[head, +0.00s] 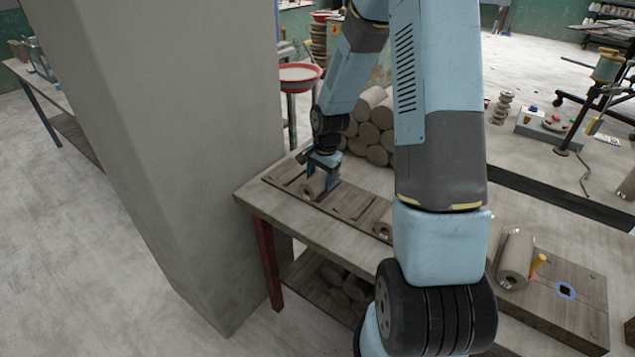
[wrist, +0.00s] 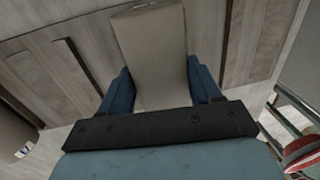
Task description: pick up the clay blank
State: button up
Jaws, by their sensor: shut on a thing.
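The clay blank (head: 314,187) is a grey-beige cylinder at the left end of the table, on or just above a slotted wooden board (head: 352,205). My gripper (head: 321,172) reaches down over it with its blue fingers on either side. In the wrist view the blank (wrist: 152,45) fills the space between the two fingers, and the gripper is shut on it. I cannot tell whether the blank's underside touches the board.
Similar cylinders are stacked (head: 372,132) behind my gripper. Another cylinder (head: 385,222) lies further along the board, partly hidden by my arm. One more (head: 516,258) rests on the right. A grey pillar (head: 190,130) stands left of the table.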

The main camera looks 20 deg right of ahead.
jog(key=c, duration=0.4)
jog(key=shift+o, duration=0.2)
jog(key=shift+r, duration=0.1)
